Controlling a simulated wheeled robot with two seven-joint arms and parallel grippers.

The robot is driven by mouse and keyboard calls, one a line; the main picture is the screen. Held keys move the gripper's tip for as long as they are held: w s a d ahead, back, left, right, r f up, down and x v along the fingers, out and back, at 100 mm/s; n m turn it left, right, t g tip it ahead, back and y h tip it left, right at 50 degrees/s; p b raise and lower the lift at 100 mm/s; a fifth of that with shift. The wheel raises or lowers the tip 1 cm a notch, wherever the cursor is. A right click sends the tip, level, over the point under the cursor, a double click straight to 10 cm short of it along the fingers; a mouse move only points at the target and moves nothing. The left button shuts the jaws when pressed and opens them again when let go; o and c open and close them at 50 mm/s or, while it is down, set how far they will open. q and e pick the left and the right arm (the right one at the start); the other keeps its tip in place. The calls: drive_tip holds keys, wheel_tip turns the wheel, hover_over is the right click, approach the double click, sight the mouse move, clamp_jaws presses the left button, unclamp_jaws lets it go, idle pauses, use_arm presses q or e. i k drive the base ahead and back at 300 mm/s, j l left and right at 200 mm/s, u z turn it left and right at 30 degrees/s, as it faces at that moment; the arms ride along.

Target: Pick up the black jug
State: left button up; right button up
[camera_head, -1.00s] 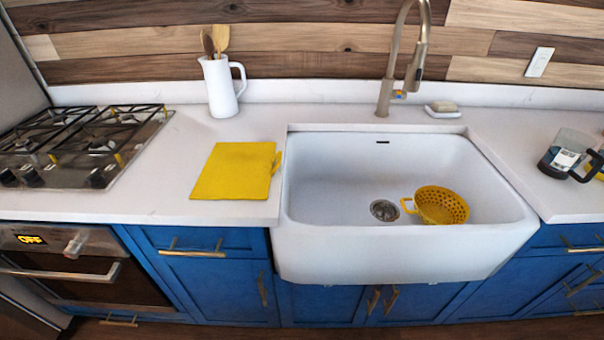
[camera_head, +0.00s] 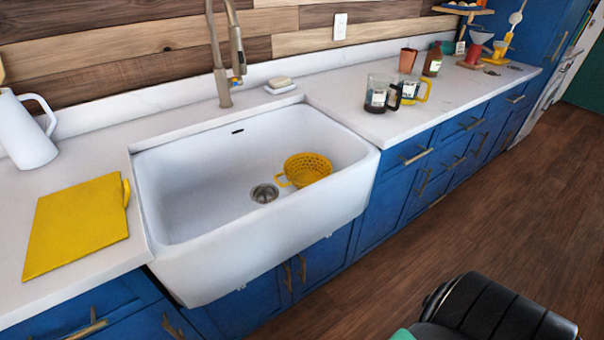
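The black jug (camera_head: 377,97) stands upright on the white counter to the right of the sink in the head view. It has a clear body, a dark lower part with a white label, and a black handle on its right side. A yellow-handled vessel (camera_head: 411,89) stands right beside that handle; I cannot tell if they touch. Neither of my grippers is in view.
The white sink (camera_head: 190,218) holds a yellow colander (camera_head: 308,169). A copper-coloured cup (camera_head: 407,60) and brown bottle (camera_head: 432,62) stand behind the jug. A tiered stand (camera_head: 468,40) is farther right. The counter (camera_head: 455,92) in front is clear, as is most visible wooden floor (camera_head: 480,210).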

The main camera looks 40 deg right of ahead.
sight(379, 86)
drive_tip(key=z, duration=1.65)
drive_tip(key=i+l, duration=0.5)
drive_tip(key=l, duration=0.15)
